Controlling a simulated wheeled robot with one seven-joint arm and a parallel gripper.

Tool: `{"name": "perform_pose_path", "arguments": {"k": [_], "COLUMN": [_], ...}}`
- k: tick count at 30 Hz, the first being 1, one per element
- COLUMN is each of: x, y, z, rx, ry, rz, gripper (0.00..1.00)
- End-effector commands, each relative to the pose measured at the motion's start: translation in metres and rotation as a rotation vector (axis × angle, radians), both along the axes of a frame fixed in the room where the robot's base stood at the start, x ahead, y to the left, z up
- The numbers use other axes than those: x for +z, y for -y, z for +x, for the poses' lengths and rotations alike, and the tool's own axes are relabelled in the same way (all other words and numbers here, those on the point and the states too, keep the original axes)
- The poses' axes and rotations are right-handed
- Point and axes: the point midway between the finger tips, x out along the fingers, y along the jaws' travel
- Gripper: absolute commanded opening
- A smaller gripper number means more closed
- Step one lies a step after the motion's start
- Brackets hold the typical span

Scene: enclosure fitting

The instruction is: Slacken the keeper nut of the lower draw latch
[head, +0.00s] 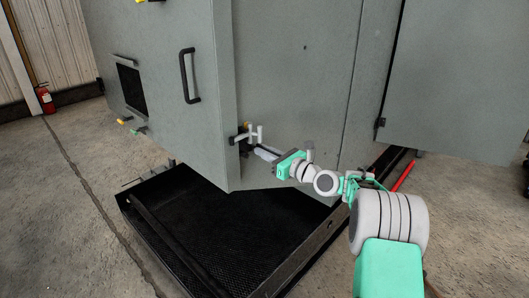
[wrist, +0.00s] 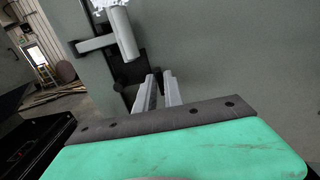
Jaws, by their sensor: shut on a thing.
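The lower draw latch (head: 250,135) is on the grey cabinet's corner edge, with pale bars on a dark bracket. In the wrist view its pale handle (wrist: 122,32) and side bar (wrist: 97,43) show above the dark bracket (wrist: 128,70). My gripper (head: 258,151) reaches in from the right, just below the latch handle. In the wrist view my gripper (wrist: 159,76) has its two fingers close together at the dark bracket, closed on a small part there, apparently the keeper nut. The nut itself is hidden by the fingers.
A black handle (head: 189,76) is on the cabinet's left face. A black mesh-floored tray (head: 205,235) with raised rims lies below the cabinet. An open grey door (head: 455,85) stands at the right. A red bar (head: 403,177) is near my arm.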

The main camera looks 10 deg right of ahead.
Motion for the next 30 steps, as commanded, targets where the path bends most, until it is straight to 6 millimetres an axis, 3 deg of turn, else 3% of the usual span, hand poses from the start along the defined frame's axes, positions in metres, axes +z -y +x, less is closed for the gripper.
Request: {"name": "perform_pose_path", "arguments": {"k": [14,30], "x": [-0.0013,-0.0035], "y": [-0.0003,-0.002], "z": [-0.0003,-0.0015], "rx": [0.0,0.0], "ry": [0.053,0.325], "rz": [-0.074,-0.445], "gripper": [0.0,0.0]}}
